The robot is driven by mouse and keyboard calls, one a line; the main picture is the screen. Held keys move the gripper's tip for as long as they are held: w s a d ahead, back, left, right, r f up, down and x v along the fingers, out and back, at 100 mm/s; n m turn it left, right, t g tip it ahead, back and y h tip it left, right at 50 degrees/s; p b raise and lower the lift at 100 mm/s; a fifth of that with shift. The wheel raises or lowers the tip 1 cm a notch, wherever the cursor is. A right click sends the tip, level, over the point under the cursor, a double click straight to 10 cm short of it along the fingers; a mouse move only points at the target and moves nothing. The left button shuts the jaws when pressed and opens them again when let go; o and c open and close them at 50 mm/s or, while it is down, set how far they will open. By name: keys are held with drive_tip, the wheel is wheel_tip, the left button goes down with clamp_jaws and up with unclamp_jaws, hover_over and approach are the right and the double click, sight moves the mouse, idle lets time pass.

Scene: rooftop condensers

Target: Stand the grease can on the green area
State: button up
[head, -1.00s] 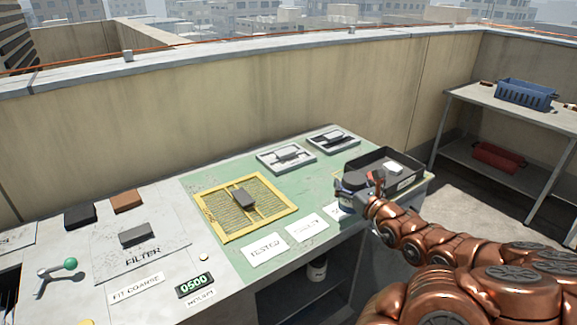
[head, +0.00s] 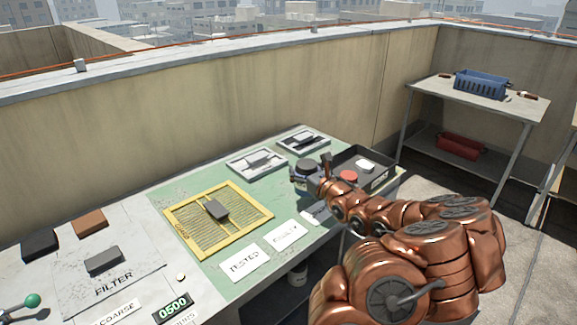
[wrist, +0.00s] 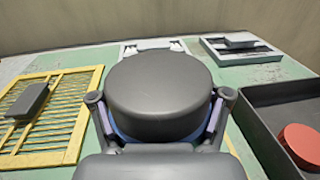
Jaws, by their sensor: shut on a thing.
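The grease can (head: 307,168) has a round dark grey lid and a bluish body. My gripper (head: 311,180) is shut on it, and in the wrist view the fingers (wrist: 160,118) press on both sides of the can (wrist: 160,90). The can looks upright. In the head view it shows over the right part of the green area (head: 290,207), just left of the black tray. Its bottom is hidden, so I cannot tell whether it touches the surface.
The black tray (head: 383,181) at the right end holds a red round thing (head: 348,176) and a white thing (head: 365,166). A yellow grille frame (head: 255,222), two pale frames (head: 240,168) and white label cards (head: 244,262) lie on the green. Bare green lies between them.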

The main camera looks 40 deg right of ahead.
drive_tip(key=w+d, duration=0.1)
drive_tip(key=w, duration=0.4)
drive_tip(key=w+d+f, duration=0.1)
drive_tip(key=w, duration=0.2)
drive_tip(key=shift+w+d+f+p, duration=0.1)
drive_tip(key=shift+w+d+p, duration=0.05)
drive_tip(key=shift+d+p, duration=0.25)
drive_tip(key=shift+f, duration=1.45)
drive_tip(key=shift+f, duration=0.1)
drive_tip(key=o, duration=1.9)
drive_tip(key=shift+f, duration=0.1)
